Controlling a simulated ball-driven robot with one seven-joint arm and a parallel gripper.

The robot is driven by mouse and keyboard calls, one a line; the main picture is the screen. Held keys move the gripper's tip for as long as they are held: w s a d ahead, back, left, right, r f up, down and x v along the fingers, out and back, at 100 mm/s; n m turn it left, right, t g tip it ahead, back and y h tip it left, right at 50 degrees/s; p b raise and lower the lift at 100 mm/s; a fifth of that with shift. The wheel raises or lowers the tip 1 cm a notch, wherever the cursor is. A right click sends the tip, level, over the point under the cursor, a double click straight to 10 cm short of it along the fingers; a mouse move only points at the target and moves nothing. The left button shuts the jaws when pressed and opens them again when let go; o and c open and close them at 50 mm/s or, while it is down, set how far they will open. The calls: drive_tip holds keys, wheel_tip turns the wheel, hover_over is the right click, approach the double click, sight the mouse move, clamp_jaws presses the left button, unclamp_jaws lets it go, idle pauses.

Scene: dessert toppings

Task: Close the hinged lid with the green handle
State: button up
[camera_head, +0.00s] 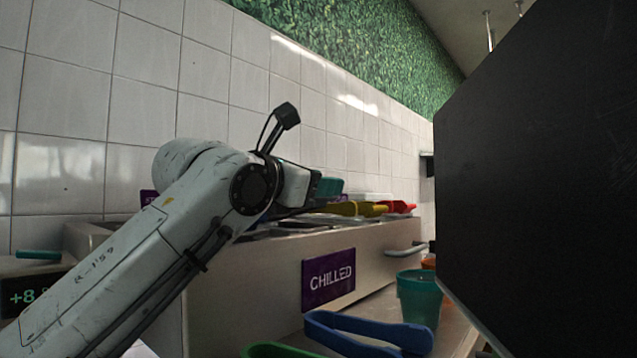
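My arm reaches in from the lower left, and its wrist end with my gripper (305,190) is over the top of the steel counter unit. The fingers are too small and dark to tell whether they are open or shut. A teal-green piece (328,186) shows just beyond the wrist; I cannot tell if it is the lid's handle. Another teal-green bar (38,254) lies at the far left above a dark display. No raised lid is clearly seen; my arm hides part of the unit's top.
Yellow (357,208) and red (400,206) scoops lie on the unit (240,285) behind a purple CHILLED sign (328,279). A large black panel (545,150) blocks the right side. A tiled wall stands behind.

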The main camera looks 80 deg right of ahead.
drive_tip(key=v, duration=1)
drive_tip(key=shift+w+a, duration=0.2)
drive_tip(key=shift+a, duration=0.15)
